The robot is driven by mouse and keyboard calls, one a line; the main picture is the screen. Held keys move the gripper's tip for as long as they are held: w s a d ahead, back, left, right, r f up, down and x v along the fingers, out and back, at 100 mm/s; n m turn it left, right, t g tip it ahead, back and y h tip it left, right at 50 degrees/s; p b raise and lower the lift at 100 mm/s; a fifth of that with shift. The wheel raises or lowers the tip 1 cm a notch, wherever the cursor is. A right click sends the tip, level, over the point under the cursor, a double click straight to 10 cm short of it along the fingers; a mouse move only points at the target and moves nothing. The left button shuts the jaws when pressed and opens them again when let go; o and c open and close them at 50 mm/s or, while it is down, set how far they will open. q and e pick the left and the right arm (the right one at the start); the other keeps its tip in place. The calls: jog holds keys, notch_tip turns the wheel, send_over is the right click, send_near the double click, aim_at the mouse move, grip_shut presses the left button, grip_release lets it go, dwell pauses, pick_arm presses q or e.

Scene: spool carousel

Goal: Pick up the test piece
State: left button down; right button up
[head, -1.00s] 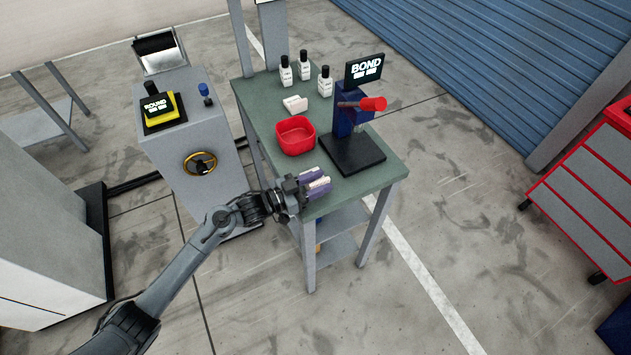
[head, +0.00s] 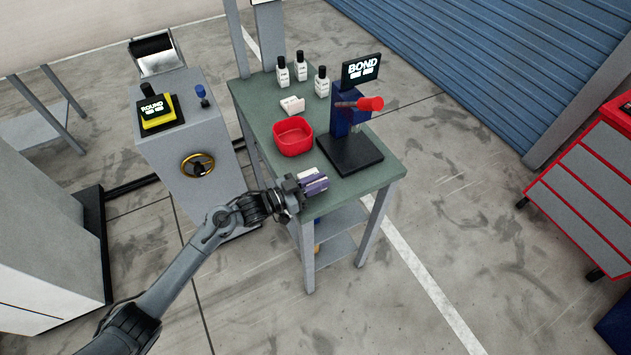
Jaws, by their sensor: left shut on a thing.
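My left gripper (head: 314,183) is at the near edge of the green-topped table, in front of the red tray and left of the press base. Its purple fingers are closed on a small pale piece, which I take to be the test piece. The fingers hide most of it, so its shape is unclear. I cannot tell whether it still touches the tabletop. My right gripper is not in view.
A grey cabinet (head: 190,145) with a handwheel stands left.

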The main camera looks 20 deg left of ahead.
pick_arm(q)
notch_tip(320, 180, up, 4)
jog(key=shift+r+p, duration=0.1)
jog(key=shift+p, duration=0.3)
jog(key=s+d+r+p, duration=0.1)
jog(key=s+d+r, duration=0.1)
jog(key=d+r, duration=0.6)
jog(key=s+d+f+n+t+y, duration=0.2)
jog(key=s+f, duration=0.8)
jog(key=s+a+r+n+t+y, duration=0.1)
jog(key=a+r+n+y, duration=0.2)
jog(key=a+y, duration=0.3)
jog(key=s+a+r+n+t+y, duration=0.1)
jog(key=a+r+n+y, duration=0.25)
jog(key=a, duration=0.45)
notch_tip(320, 180, up, 19)
jog(key=s+p, duration=0.2)
jog(key=p, duration=2.7)
jog(key=shift+d+p, duration=0.3)
jog(key=shift+r, duration=0.15)
